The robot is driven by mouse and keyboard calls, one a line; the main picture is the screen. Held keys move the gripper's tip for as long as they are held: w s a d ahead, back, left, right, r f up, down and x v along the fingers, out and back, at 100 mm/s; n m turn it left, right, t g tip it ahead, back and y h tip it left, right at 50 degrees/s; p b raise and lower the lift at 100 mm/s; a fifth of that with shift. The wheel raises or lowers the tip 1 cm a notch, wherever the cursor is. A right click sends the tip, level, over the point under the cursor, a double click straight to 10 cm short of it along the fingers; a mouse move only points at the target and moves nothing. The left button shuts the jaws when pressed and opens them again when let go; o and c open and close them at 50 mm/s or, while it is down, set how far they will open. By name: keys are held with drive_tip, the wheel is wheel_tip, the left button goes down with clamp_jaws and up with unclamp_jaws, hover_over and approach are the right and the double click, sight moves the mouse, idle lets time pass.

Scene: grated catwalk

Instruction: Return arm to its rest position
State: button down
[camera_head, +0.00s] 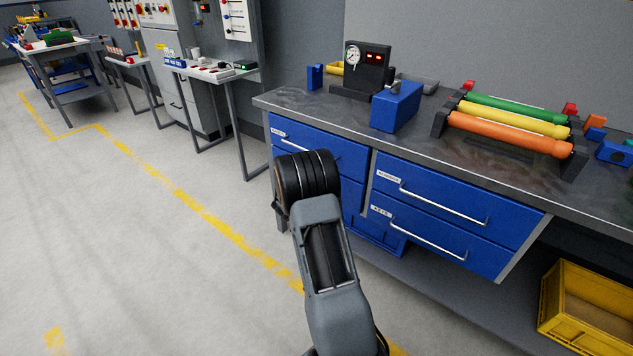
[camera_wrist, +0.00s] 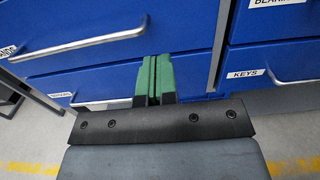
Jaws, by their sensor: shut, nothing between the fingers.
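My arm (camera_head: 327,255) rises from the bottom of the head view, with its black joint in front of the blue drawers of the workbench. My gripper is hidden behind the arm there. In the wrist view my gripper (camera_wrist: 155,65) shows two green fingers pressed together with nothing between them. The fingers point at a blue drawer front (camera_wrist: 110,75) with a metal handle just left of them. I cannot tell from these views whether the fingertips touch it.
The grey workbench top (camera_head: 290,98) holds a gauge box (camera_head: 362,72), a blue block (camera_head: 396,106) and coloured rollers (camera_head: 510,131). A yellow crate (camera_head: 560,325) stands low at the right. Side tables line the back left. The floor (camera_head: 110,240) at left is clear.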

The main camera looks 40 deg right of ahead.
drive_tip(key=shift+v, duration=1.7)
drive_tip(key=s+a+f+m+g+y+p, duration=0.1)
drive_tip(key=s+a+f+m+g+y, duration=0.1)
drive_tip(key=s+f+m+g+y, duration=0.35)
drive_tip(key=s+a+r+m+g+y+p, duration=0.2)
drive_tip(key=s+a+r+m+y+p, duration=0.15)
drive_tip(key=s+a+r+m, duration=0.35)
drive_tip(key=s+a+r+m+t+y+p, duration=0.3)
drive_tip(key=a+r+p, duration=0.5)
drive_tip(key=a+r, duration=0.3)
drive_tip(key=s+a+r+m+t+y+p, duration=0.4)
drive_tip(key=a+r+p, duration=0.4)
drive_tip(key=r, duration=0.8)
drive_tip(key=s+a+m+y, duration=0.1)
drive_tip(key=a, duration=0.2)
drive_tip(key=shift+s+y, duration=0.3)
drive_tip(key=shift+y, duration=0.1)
